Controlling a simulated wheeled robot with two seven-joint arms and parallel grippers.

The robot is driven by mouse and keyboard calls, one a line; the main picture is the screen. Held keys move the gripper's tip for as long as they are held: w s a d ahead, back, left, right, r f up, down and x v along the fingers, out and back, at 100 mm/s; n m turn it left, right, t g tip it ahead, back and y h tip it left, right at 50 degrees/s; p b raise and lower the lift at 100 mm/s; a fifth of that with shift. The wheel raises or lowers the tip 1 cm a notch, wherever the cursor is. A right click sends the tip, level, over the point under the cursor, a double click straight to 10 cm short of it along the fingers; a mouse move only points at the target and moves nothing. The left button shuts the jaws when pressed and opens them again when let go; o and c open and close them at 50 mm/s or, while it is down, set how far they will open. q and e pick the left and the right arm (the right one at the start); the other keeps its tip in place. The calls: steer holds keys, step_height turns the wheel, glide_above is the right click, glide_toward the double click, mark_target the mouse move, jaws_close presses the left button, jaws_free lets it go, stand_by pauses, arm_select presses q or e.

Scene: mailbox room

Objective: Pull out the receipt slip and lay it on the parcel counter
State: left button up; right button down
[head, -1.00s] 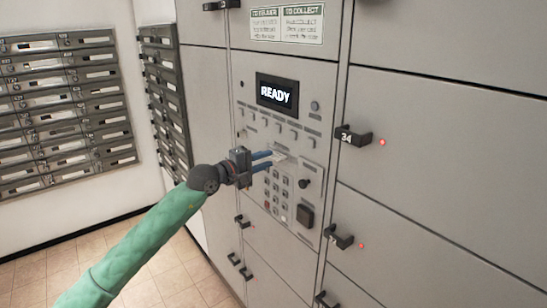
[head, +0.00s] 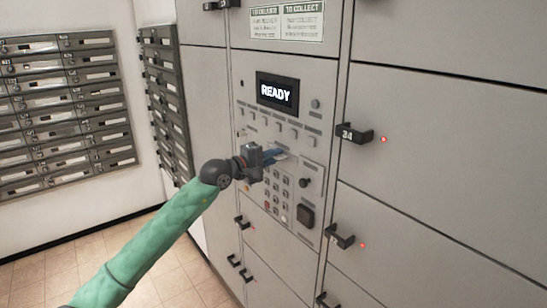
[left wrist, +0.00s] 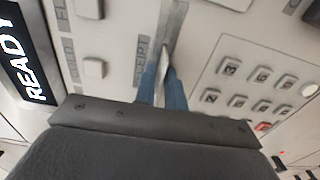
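The receipt slip (left wrist: 164,64) shows in the left wrist view as a thin pale strip below the metal slot strip (left wrist: 173,22) of the locker panel. My left gripper (left wrist: 161,78) has its two blue fingers on either side of the slip, with a narrow gap between them; it looks open. In the head view the left gripper (head: 276,155) is at the panel, above the keypad, and its fingers mostly hide the slip. My right gripper is in neither view. I see no parcel counter in these views.
The locker panel (head: 308,150) carries a READY screen (head: 277,92), buttons and a keypad (head: 278,190). A dark knob (head: 305,183) and black door handles (head: 355,134) stick out near the gripper. Mailboxes (head: 65,110) line the left wall. The tiled floor at lower left is clear.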

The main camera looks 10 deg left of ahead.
arm_select(q)
jaws_close()
steer(key=b+v, duration=0.5)
steer(key=v, duration=0.4)
stand_by(1.1)
stand_by(0.5)
